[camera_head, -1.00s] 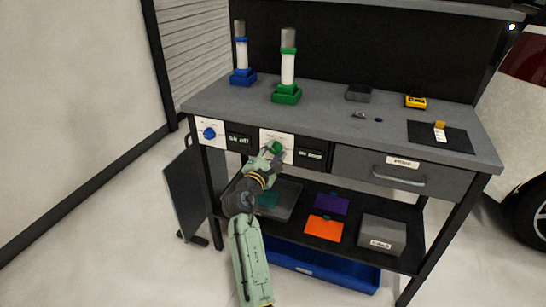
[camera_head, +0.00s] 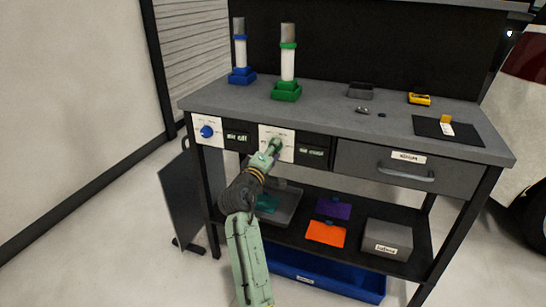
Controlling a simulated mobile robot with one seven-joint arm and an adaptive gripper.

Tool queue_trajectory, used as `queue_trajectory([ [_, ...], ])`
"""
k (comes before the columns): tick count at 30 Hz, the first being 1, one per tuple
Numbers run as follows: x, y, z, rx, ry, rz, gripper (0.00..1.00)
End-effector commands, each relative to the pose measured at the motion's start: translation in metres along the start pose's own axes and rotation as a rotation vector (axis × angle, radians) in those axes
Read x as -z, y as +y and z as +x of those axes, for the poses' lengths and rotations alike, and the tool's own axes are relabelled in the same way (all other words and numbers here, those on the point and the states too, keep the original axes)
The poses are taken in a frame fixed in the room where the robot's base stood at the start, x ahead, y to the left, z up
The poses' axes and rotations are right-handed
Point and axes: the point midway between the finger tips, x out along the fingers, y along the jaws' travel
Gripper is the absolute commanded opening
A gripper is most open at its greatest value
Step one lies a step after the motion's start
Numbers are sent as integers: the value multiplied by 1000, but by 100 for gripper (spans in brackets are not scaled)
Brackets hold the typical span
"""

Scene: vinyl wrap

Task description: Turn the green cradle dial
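The green dial (camera_head: 276,144) sits on a white panel (camera_head: 268,133) on the front of the workbench. My gripper (camera_head: 270,151) is right at the dial and covers part of it. The fingers look to be at or around the dial, but I cannot tell whether they grip it. The green cradle (camera_head: 286,93) stands on the bench top above, with a white and grey cylinder (camera_head: 288,65) upright in it. A dark display (camera_head: 313,152) is right of the dial; its text is too small to read surely.
A blue dial (camera_head: 207,131) is on a panel to the left, below a blue cradle (camera_head: 242,76) with its own cylinder. A drawer with a handle (camera_head: 406,174) is to the right. The lower shelf holds a grey box (camera_head: 387,239) and orange (camera_head: 325,234) and purple sheets.

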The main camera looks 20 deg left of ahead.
Motion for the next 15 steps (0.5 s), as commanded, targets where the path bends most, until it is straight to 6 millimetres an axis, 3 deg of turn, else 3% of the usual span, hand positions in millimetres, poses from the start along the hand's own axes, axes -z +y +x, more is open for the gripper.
queue_trajectory([
  [15,0,-2,0,1,0,221,5],
])
